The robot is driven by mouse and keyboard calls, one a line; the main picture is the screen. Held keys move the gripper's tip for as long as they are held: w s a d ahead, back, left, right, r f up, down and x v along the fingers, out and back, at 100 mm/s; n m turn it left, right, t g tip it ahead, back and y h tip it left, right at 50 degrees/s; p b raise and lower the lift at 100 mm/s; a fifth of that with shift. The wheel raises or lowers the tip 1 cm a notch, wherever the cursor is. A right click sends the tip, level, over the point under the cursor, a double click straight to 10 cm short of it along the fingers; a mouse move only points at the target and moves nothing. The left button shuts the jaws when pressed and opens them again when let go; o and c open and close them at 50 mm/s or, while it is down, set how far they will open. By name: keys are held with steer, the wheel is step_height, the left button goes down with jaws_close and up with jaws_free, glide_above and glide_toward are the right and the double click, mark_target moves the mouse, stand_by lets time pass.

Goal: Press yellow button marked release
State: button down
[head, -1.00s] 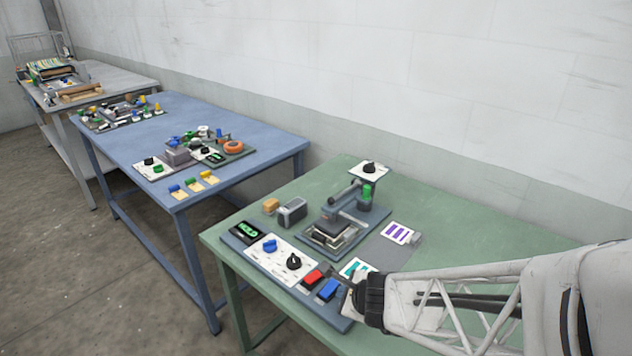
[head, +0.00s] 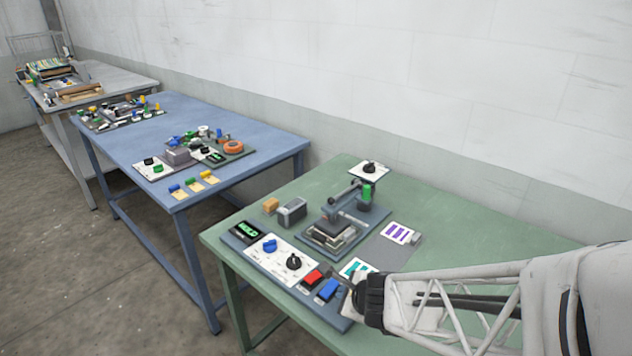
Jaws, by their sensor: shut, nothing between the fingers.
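My gripper (head: 344,286) reaches in from the right over the front of the green table, shut and empty. Its tip is beside the red rocker (head: 312,279) and the blue rocker (head: 327,290) on the dark control panel. Whether it touches either one cannot be told. No yellow button marked release can be made out on this panel; part of it is hidden behind my gripper.
The panel also carries a blue knob (head: 269,246), a black knob (head: 293,262) and a lit green display (head: 246,229). Behind it stand a press (head: 340,222), a grey box (head: 292,212) and a yellow-orange block (head: 270,205). The green table's left back corner is bare.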

steer(key=shift+f, duration=0.75)
stand_by(0.9)
steer(key=shift+r, duration=0.75)
steer(key=shift+r, duration=0.15)
stand_by(0.4)
steer(key=shift+r, duration=2.4)
